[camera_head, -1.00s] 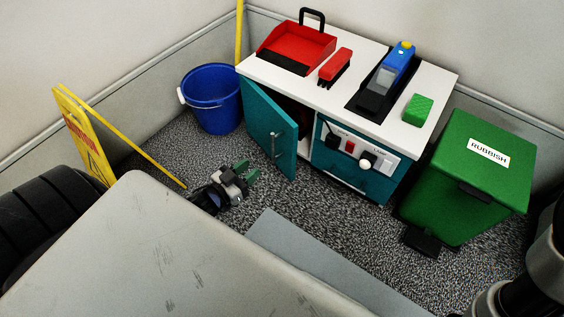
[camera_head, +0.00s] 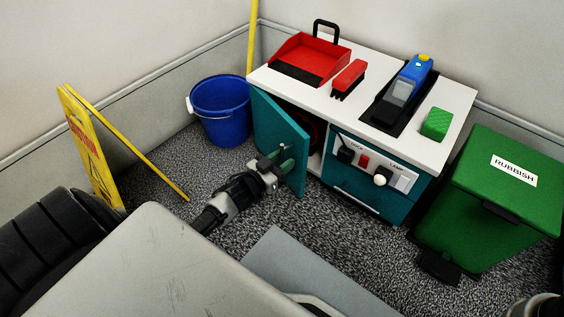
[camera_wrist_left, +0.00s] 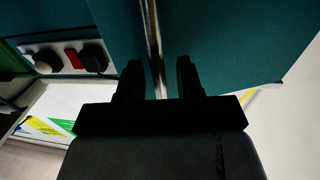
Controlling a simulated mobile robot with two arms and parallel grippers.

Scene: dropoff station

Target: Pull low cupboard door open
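The low cupboard's teal door (camera_head: 277,130) stands partly open on the left of the white-topped unit, with a dark gap behind it. It fills much of the left wrist view (camera_wrist_left: 225,45). Its metal bar handle (camera_wrist_left: 153,40) runs between the two fingers of my left gripper (camera_wrist_left: 158,80). The fingers are apart, with a gap showing on each side of the bar. In the head view my left gripper (camera_head: 276,163) is at the door's outer face and hides part of the handle.
A blue bucket (camera_head: 221,115) stands left of the door. A yellow sign (camera_head: 93,150) leans at the left. A control panel (camera_head: 374,165) is right of the door opening. A green rubbish bin (camera_head: 470,230) stands at the right.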

